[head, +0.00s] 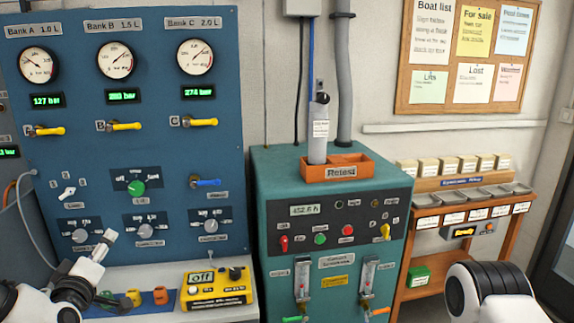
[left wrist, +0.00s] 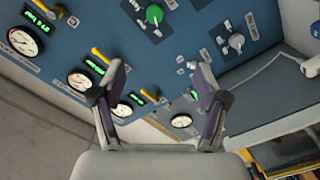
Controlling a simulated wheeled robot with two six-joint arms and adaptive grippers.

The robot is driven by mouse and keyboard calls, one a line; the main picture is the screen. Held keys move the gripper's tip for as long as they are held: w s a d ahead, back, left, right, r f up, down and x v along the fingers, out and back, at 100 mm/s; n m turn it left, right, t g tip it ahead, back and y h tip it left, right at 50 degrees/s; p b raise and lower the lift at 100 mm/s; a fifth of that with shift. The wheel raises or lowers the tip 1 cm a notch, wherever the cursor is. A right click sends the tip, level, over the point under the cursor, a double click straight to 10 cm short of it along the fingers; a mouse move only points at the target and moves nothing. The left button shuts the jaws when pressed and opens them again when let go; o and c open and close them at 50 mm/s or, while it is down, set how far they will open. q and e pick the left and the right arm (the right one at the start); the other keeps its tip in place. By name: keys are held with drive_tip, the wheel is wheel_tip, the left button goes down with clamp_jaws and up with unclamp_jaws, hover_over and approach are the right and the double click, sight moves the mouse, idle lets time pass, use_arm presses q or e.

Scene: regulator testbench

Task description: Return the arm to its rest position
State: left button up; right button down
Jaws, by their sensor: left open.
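My left arm comes in at the lower left of the head view, in front of the lower edge of the blue gauge panel (head: 150,75). Its gripper (head: 106,240) is small and partly seen there. In the left wrist view the left gripper (left wrist: 160,82) is open, its two dark-padded fingers apart with nothing between them. The blue panel (left wrist: 125,35) with dials, yellow handles and a green knob lies beyond the fingers, apart from them. My right arm (head: 490,290) shows only as a white and black link at the lower right; its gripper is out of view.
A teal test bench (head: 325,165) stands in the middle, with an orange tray (head: 345,173) holding a grey cylinder (head: 318,130). A yellow box (head: 217,287) sits on the ledge near my left arm. An orange shelf (head: 465,205) is at the right.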

use_arm(q)
drive_tip(key=s+d+f+m+g+h, duration=0.1)
drive_tip(key=s+d+f+m+g, duration=0.2)
drive_tip(key=f, duration=0.7)
drive_tip(key=s+d+f+m+g+h, duration=0.15)
drive_tip(key=s+d+f, duration=0.3)
drive_tip(key=f, duration=0.45)
drive_tip(key=s+d+f+m+g+h, duration=0.1)
drive_tip(key=s+d+f+m+g, duration=0.2)
drive_tip(key=f, duration=0.7)
drive_tip(key=s+d+f+m+g, duration=0.2)
drive_tip(key=s+f+g, duration=0.3)
drive_tip(key=s, duration=0.6)
drive_tip(key=s+d+f+m+g, duration=0.2)
drive_tip(key=s+d+f+g, duration=0.2)
drive_tip(key=s, duration=0.8)
drive_tip(key=shift+s+f+m+g+h, duration=0.15)
drive_tip(key=shift+f+m+g+h, duration=0.2)
drive_tip(key=shift+f+g, duration=0.3)
drive_tip(key=shift+d+f, duration=0.1)
drive_tip(key=shift+d, duration=0.05)
